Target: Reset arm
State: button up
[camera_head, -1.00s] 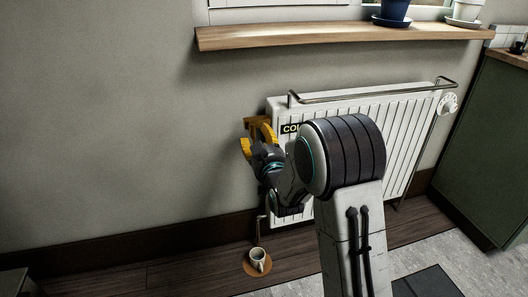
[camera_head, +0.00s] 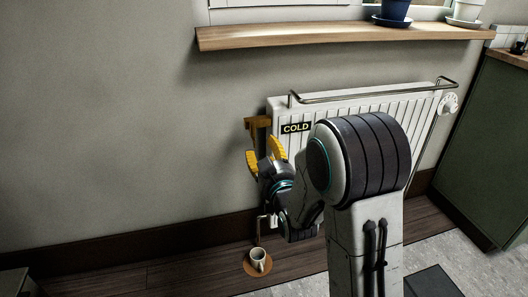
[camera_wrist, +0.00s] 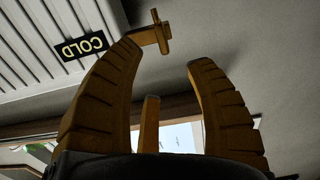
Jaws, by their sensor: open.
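My gripper (camera_head: 265,158) is open, with yellow ridged fingers, and stands in front of the left end of the radiator. My arm covers part of the radiator's lower left side in the head view.
The white radiator (camera_head: 370,130) carries a COLD label (camera_head: 296,128) and a rail on top. A brown bracket (camera_head: 257,123) is at its left end. A wooden sill (camera_head: 300,36) with pots runs above. Open wall lies left.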

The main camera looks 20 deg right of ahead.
jog(key=s+r+g+p, duration=0.3)
jog(key=s+r+p, duration=0.2)
jog(key=r+p, duration=0.5)
jog(key=s+r+g+p, duration=0.4)
jog(key=r+p, duration=0.5)
jog(key=p, duration=0.2)
jog(key=s+r+g+p, duration=0.3)
jog(key=s+r+p, duration=0.6)
jog(key=s, duration=0.3)
jog(key=s+r+g+p, duration=0.4)
jog(key=s+r+p, duration=0.5)
jog(key=s+p, duration=0.2)
jog(key=shift+s+r+g+p, duration=0.3)
jog(key=shift+s+r+p, duration=0.1)
jog(key=shift+p, duration=0.25)
jog(key=shift+a, duration=0.1)
